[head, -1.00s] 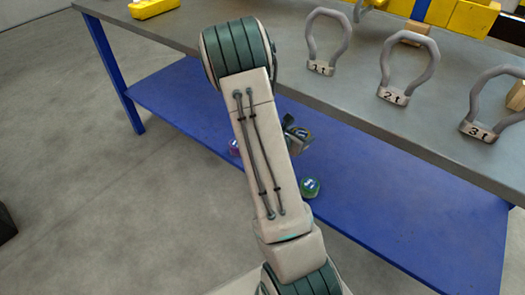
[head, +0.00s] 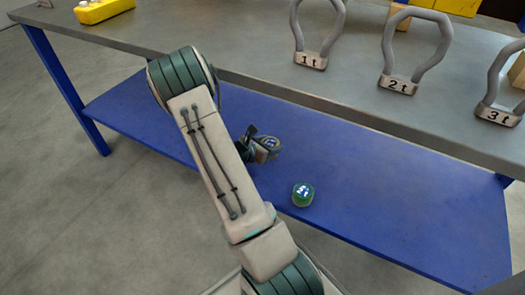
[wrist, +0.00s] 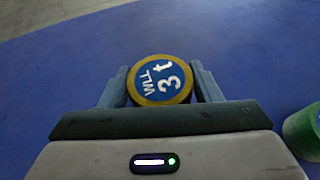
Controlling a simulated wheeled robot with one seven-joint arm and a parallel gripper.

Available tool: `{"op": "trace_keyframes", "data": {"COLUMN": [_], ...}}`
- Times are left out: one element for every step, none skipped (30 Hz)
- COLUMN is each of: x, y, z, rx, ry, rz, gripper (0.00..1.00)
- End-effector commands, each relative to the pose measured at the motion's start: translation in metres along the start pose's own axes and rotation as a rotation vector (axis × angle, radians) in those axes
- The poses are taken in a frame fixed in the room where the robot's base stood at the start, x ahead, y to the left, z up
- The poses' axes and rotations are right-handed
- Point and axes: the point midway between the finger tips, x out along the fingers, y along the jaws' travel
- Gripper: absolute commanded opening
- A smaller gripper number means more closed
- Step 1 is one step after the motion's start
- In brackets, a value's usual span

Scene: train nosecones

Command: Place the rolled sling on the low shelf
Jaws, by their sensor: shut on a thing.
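My gripper (wrist: 161,88) is shut on a rolled sling (wrist: 161,76), round and yellow-rimmed, with a blue end label reading "WLL 3 t". In the head view, the gripper (head: 258,148) is beside my arm, over the blue low shelf (head: 390,200), and the sling's end (head: 271,143) just shows. The shelf fills most of the wrist view (wrist: 60,70). I cannot tell whether the sling touches it. A green rolled sling (head: 303,195) with a blue label stands on the shelf, right of and nearer than the gripper; it also shows at the wrist view's right edge (wrist: 304,132).
The grey tabletop (head: 250,50) overhangs the shelf's back. Large shackles marked 1 t (head: 311,60), 2 t (head: 397,84) and 3 t (head: 498,113) stand on it, with a yellow block (head: 103,10) at far left. The shelf's right part is clear.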

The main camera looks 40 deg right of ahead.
Motion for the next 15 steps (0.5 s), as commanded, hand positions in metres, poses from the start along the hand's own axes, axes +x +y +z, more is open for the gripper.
{"op": "trace_keyframes", "data": {"x": [-0.001, -0.001, 0.0, 0.0, 0.002, 0.003, 0.005, 0.006, 0.009, 0.01, 0.011, 0.012, 0.012, 0.012, 0.012], "y": [0.002, 0.002, 0.003, 0.004, 0.004, 0.004, 0.005, 0.005, 0.005, 0.005, 0.005, 0.004, 0.004, 0.004, 0.004], "z": [-0.003, -0.005, -0.008, -0.012, -0.015, -0.021, -0.025, -0.029, -0.034, -0.037, -0.039, -0.04, -0.04, -0.04, -0.039], "rx": [-0.001, -0.002, -0.003, -0.004, -0.004, -0.005, -0.005, -0.005, -0.005, -0.005, -0.005, -0.004, -0.004, -0.003, -0.003], "ry": [-0.001, -0.001, 0.0, 0.0, 0.0, 0.0, 0.0, 0.0, 0.0, 0.0, 0.0, 0.0, -0.001, -0.001, -0.001], "rz": [0.003, 0.005, 0.007, 0.008, 0.009, 0.01, 0.01, 0.011, 0.011, 0.01, 0.01, 0.01, 0.01, 0.009, 0.009], "gripper": [0.25, 0.25, 0.25, 0.25, 0.25, 0.25, 0.25, 0.25, 0.25, 0.25, 0.25, 0.25, 0.25, 0.25, 0.25]}}
